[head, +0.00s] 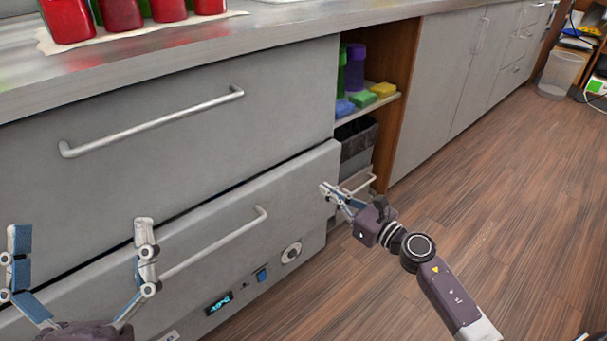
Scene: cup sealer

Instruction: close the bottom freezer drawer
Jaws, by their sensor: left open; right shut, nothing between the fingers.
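The bottom freezer drawer (295,195) is a grey front with a long bar handle (225,238), a small display (218,304) and a round dial (291,253). Its front looks slightly forward of the upper drawer (200,80), with a dark gap along its top edge. My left gripper (81,230) is open and empty, fingers spread, in front of the drawer's left part, left of the handle. My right gripper (326,190) is shut with nothing in it, at the drawer's right edge; I cannot tell if it touches.
An open shelf (385,100) with bottles and sponges, and a dark bin (357,140) below it, stand right of the drawers. Red containers (120,12) sit on the counter (280,22). The wooden floor (500,180) at the right is clear up to a far waste basket (559,75).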

